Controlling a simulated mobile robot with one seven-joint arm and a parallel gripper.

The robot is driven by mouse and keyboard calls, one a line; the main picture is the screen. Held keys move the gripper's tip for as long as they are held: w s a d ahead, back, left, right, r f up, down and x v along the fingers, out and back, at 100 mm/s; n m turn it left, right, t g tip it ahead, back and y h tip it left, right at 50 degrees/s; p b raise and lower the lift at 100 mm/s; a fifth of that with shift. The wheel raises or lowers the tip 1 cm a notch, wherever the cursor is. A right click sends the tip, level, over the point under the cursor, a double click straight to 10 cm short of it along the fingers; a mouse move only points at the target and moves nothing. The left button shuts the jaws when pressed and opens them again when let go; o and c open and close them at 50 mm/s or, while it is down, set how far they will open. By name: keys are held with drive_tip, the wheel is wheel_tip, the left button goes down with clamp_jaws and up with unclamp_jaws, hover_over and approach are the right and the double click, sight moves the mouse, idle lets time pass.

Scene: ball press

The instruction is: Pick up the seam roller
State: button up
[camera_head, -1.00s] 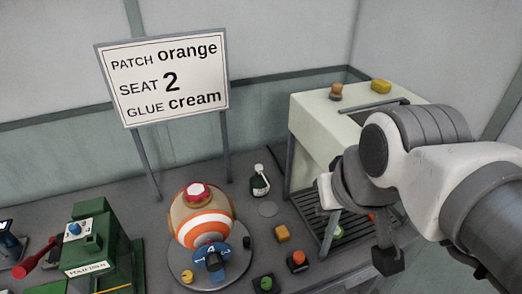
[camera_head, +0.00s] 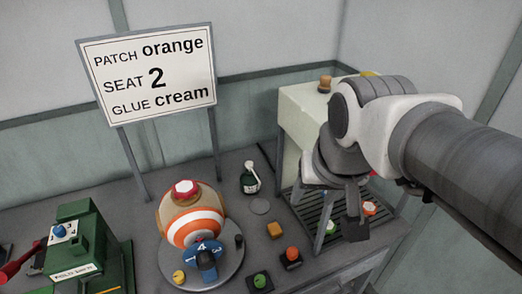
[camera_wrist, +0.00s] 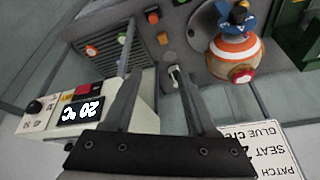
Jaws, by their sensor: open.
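I cannot pick out the seam roller for certain. A small brown knobbed piece (camera_head: 326,82) stands on top of the cream cabinet (camera_head: 300,108) in the head view and may be it. My gripper (camera_head: 338,222) is over the slatted rack at the cabinet's front, lower than that piece and apart from it. In the wrist view my gripper (camera_wrist: 160,80) has its two dark fingers spread with nothing held between them. A dark bottle with a white cap (camera_wrist: 174,78) shows between the fingers, farther off. The arm hides part of the cabinet.
A striped orange and white ball (camera_head: 198,222) sits on a round grey plate (camera_head: 172,266). A green press (camera_head: 80,248) stands left. Small blocks and coloured knobs (camera_head: 291,254) lie in front. A sign (camera_head: 150,75) stands behind. The slatted rack (camera_head: 312,208) holds coloured discs.

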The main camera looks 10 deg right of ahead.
drive_tip(key=o, duration=0.3)
drive_tip(key=w+d+f+m+g+b, duration=0.1)
drive_tip(key=w+f+m+g+b, duration=0.1)
drive_tip(key=f, duration=0.6)
drive_tip(key=w+m+b, duration=0.1)
drive_tip(key=w+b, duration=0.1)
drive_tip(key=w, duration=0.1)
drive_tip(key=shift+w+m, duration=0.15)
drive_tip(key=shift+m, duration=0.25)
drive_tip(key=m+g+b, duration=0.3)
drive_tip(key=m+b, duration=0.3)
drive_tip(key=b, duration=0.1)
approach(293, 251)
wheel_tip(293, 251, down, 10)
drive_tip(key=shift+f+b, duration=0.1)
drive_tip(key=shift+b, duration=1)
